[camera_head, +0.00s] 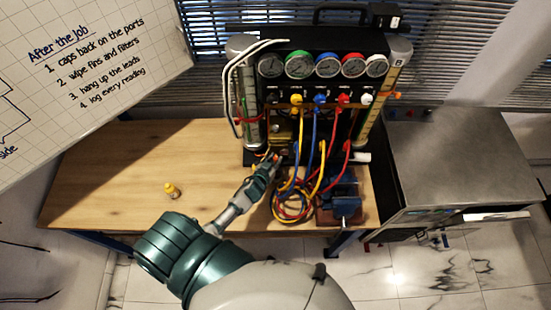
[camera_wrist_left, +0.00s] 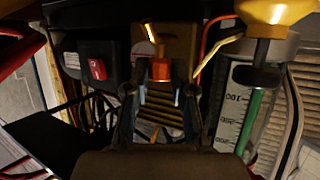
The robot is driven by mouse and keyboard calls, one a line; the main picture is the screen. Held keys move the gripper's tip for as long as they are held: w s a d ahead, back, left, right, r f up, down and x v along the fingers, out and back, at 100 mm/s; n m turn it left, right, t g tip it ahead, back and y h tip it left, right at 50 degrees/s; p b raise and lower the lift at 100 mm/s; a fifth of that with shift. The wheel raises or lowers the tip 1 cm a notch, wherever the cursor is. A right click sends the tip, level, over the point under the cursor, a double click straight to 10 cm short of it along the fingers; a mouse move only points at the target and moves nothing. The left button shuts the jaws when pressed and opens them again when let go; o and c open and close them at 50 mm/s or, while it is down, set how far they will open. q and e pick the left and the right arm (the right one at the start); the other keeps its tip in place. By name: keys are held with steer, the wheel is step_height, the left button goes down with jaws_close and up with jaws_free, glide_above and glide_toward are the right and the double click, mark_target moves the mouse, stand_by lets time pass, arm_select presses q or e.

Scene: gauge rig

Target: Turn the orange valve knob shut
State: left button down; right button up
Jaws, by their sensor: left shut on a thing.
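The orange valve knob (camera_wrist_left: 160,69) shows in the left wrist view, on a brass-coloured block (camera_wrist_left: 172,40), in front of my left gripper (camera_wrist_left: 160,92). In the head view, my left gripper (camera_head: 270,163) reaches the lower left front of the gauge rig (camera_head: 320,97). A small orange spot shows at its tips. The left gripper is shut on the knob, with one finger to each side of it. The exact contact is dark and hard to see. My right gripper is in neither view.
Looped red, blue and yellow hoses (camera_head: 295,205) hang right beside my left gripper. A blue vise (camera_head: 343,195) stands right of them.

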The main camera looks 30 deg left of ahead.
arm_select(q)
steer(key=m+h, duration=0.3)
steer(key=shift+s+a+f, duration=0.15)
steer(key=shift+a+f, duration=0.15)
steer(key=shift+a, duration=0.1)
steer(key=shift+a+m+g+h+b, duration=0.1)
steer(key=shift+m+g+h+b, duration=0.3)
steer(key=shift+m+h, duration=0.65)
steer(key=m+g+h+b, duration=0.1)
steer(key=m+h, duration=0.1)
steer(key=m+g+h+b, duration=0.1)
steer(key=m+h, duration=0.1)
steer(key=m+g+h+b, duration=0.1)
steer(key=m+h+b, duration=0.1)
steer(key=shift+w+a+r+g, duration=0.15)
steer(key=shift+w+a+g, duration=0.1)
steer(key=shift+w+g, duration=0.15)
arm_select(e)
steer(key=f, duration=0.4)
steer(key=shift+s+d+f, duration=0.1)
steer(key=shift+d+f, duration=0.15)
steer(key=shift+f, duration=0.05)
arm_select(q)
steer(key=shift+s+h, duration=0.1)
steer(key=shift+h, duration=0.15)
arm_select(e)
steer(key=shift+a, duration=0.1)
